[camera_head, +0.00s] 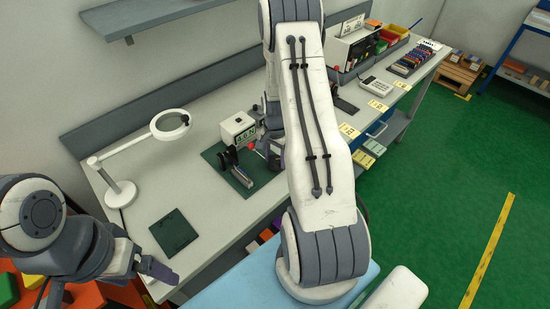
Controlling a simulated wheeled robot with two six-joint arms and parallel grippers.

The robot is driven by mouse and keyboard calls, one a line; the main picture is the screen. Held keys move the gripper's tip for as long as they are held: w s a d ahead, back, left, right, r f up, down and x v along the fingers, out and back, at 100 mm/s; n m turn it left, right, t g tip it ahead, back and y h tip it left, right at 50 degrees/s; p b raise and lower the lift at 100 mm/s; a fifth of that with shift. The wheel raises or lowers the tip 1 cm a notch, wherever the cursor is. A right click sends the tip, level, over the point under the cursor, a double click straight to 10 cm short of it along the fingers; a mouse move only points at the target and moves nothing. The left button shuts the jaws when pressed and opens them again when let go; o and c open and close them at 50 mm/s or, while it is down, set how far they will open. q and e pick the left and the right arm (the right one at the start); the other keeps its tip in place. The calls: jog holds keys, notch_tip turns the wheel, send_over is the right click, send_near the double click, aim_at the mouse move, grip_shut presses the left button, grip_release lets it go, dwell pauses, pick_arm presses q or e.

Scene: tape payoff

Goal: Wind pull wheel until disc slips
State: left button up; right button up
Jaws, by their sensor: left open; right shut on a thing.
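The tape payoff device stands on a dark green mat (208,156) on the grey bench. It has a black disc on a stand (230,157) and a white box (238,124) whose display seems to show a number, too small to read surely. A red knob (252,146) shows at its right side. My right gripper (268,150) is beside the knob, shut on what looks like the pull wheel; my fingers and arm hide most of the wheel and the contact. My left gripper (158,272) is open and empty at the bench's front left edge, well away from the device.
A white magnifier lamp (121,192) and a small dark green pad (173,231) are on the left of the bench. A calculator-like device (375,86) and yellow labels line the right end. My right arm crosses the middle. A shelf (150,16) hangs above.

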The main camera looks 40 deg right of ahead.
aim_at(275, 159)
jog(key=o, duration=1.4)
jog(key=shift+c, duration=0.2)
notch_tip(275, 159, up, 11)
jog(key=b, duration=0.2)
jog(key=shift+f, duration=0.2)
jog(key=shift+f, duration=0.1)
notch_tip(275, 159, down, 10)
jog(key=shift+f+p, duration=0.25)
jog(key=shift+p, duration=0.8)
jog(key=shift+n, duration=0.3)
jog(key=shift+r, duration=0.1)
